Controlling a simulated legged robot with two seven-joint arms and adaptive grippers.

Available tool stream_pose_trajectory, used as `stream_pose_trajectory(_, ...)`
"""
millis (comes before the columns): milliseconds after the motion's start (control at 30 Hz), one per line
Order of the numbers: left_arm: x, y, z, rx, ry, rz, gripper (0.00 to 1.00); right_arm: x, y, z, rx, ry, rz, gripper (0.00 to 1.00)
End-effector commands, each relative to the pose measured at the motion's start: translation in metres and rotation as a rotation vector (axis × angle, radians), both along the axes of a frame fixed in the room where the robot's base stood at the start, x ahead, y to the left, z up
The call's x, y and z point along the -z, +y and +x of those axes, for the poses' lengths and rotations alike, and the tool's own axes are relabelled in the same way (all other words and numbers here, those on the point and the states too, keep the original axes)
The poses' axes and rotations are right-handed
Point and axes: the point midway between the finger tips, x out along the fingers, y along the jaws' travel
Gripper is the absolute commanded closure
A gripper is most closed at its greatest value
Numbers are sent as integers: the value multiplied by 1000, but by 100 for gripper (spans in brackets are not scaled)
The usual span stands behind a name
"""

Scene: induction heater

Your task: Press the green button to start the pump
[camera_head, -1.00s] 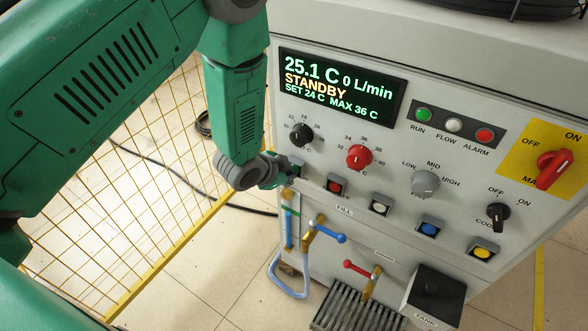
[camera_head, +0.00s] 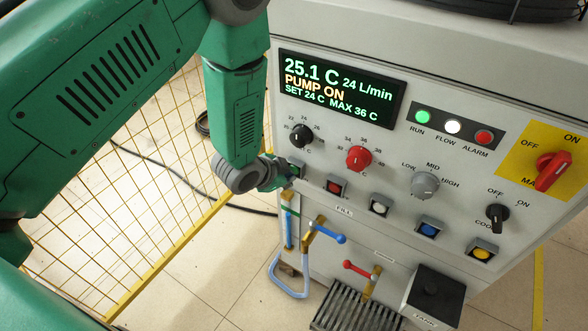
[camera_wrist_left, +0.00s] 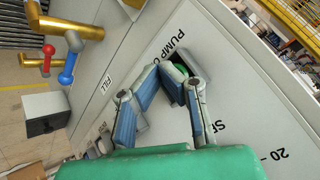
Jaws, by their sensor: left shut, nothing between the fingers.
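The green button (camera_wrist_left: 181,69) shows as a small green patch in a dark square housing beside the "PUMP" label in the left wrist view. My left gripper (camera_wrist_left: 170,80) is shut and empty, with its fingertips at the button and partly covering it. In the head view, my left gripper (camera_head: 290,171) is against the left end of the button row and hides most of the green button. The display (camera_head: 340,86) reads PUMP ON, 25.1 C and 24 L/min. My right gripper is not in view.
Red (camera_head: 336,186), white (camera_head: 380,204), blue (camera_head: 430,227) and yellow (camera_head: 483,250) buttons line the panel. Knobs sit above them. Blue (camera_head: 328,234) and red (camera_head: 358,268) valve handles project below. A yellow mesh fence (camera_head: 150,200) stands left of the cabinet.

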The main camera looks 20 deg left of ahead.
Motion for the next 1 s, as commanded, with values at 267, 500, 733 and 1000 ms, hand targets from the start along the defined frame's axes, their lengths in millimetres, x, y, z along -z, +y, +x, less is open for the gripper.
stream_pose_trajectory(267, 0, 1, -7, 0, 2, 1, 100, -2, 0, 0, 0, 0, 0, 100)
stream_pose_trajectory(500, 1, 2, -12, 0, 5, 2, 100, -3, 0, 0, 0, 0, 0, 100)
stream_pose_trajectory(733, 0, 5, -35, -1, 6, 2, 100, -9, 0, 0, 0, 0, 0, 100)
stream_pose_trajectory(1000, 0, 8, -56, 0, 4, 2, 100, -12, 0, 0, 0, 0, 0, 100)
